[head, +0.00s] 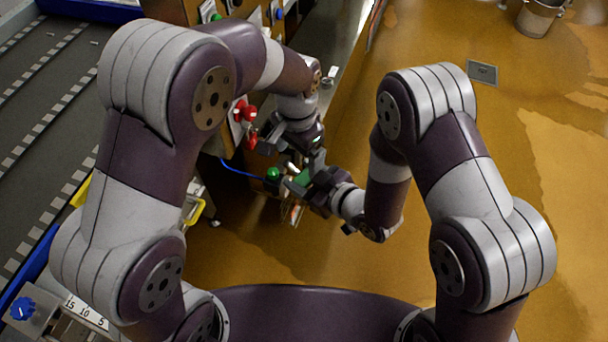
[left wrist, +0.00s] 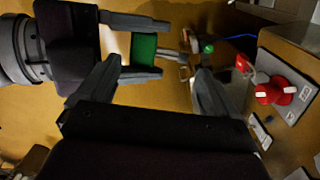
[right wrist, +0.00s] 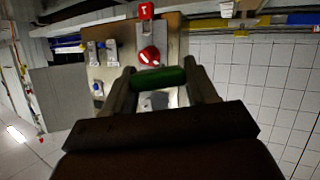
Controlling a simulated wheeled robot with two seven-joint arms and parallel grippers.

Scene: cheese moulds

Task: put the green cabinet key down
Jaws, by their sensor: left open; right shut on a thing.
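The green cabinet key (left wrist: 144,48) is held between the two fingers of my right gripper, which shows in the left wrist view (left wrist: 142,46). A pale shaft extends from its green grip to the right in that view. In the right wrist view the green grip (right wrist: 158,77) lies across between the fingertips of the right gripper (right wrist: 160,82). In the head view the key's green (head: 304,177) shows small, partly hidden by the fingers. My left gripper (left wrist: 152,84) is open and empty, close to the right gripper, its fingers apart on either side below the key.
A panel with a red switch (left wrist: 273,92) stands beside the grippers; a red knob (right wrist: 149,56) also faces the right wrist. A green button (head: 272,173) and blue cable (head: 238,170) are close by. A conveyor (head: 45,90) runs at left. Floor at right is mostly open, with a bucket (head: 537,18).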

